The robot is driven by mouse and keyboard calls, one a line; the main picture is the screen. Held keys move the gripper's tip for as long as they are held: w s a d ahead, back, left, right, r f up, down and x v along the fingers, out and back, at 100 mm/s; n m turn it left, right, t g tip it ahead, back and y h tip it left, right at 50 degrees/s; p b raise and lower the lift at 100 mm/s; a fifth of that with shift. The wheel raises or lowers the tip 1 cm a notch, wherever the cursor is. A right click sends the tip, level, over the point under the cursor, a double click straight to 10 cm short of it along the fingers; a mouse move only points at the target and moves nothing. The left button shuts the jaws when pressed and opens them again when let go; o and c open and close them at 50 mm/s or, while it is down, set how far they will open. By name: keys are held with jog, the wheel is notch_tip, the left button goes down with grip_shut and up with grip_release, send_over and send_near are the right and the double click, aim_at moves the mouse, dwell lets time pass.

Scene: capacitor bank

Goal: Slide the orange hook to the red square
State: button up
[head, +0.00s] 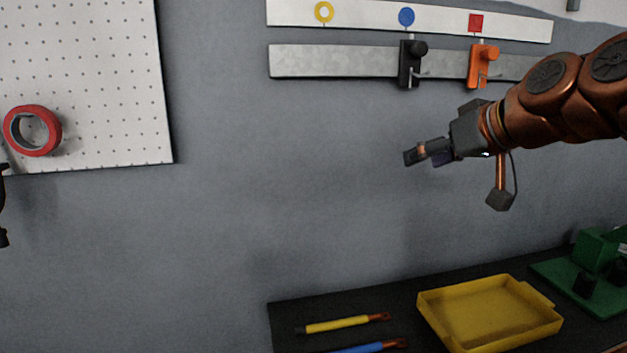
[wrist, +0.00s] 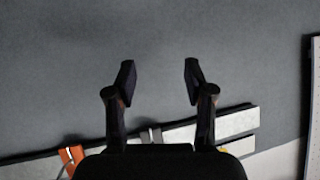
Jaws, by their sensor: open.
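The orange hook (head: 482,64) sits on the grey metal rail (head: 330,61) on the wall in the head view, below the red square (head: 476,22). Its knob stands slightly right of the square. In the wrist view the orange hook (wrist: 70,156) shows at the lower left, partly cut off by my gripper's body. A black hook (head: 410,62) sits on the rail to its left, below the blue circle (head: 406,16). My gripper (head: 414,155) is below the rail, apart from both hooks. Its two fingers (wrist: 160,78) are apart with only wall between them.
A white label strip (head: 362,14) with a yellow ring (head: 324,12) runs above the rail. A pegboard (head: 100,60) with red tape (head: 32,131) is at left. Below, a dark bench (head: 290,315) holds a yellow tray (head: 488,312). The wall left of my gripper is clear.

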jog(key=s+a+f+m+g+h+p, duration=0.1)
jog(key=s+a+f+g, duration=0.2)
jog(key=s+f, duration=0.4)
jog(key=s+a+f+g+h+p, duration=0.1)
jog(key=s+a+f+g+p, duration=0.3)
jog(key=f, duration=0.6)
jog(key=s+d+f+m+g+h, duration=0.1)
jog(key=s+d+f+g, duration=0.1)
jog(key=s+f, duration=0.4)
jog(key=s+d+f+m+g+h, duration=0.1)
jog(key=s+f, duration=0.6)
jog(key=s, duration=0.8)
jog(key=d+g+h, duration=0.1)
jog(key=d+g, duration=0.1)
jog(key=d, duration=0.1)
jog(key=shift+s+f+m, duration=0.25)
jog(key=shift+f+m, duration=0.05)
jog(key=shift+d, duration=0.1)
jog(key=shift+c, duration=0.3)
jog(key=shift+c, duration=0.8)
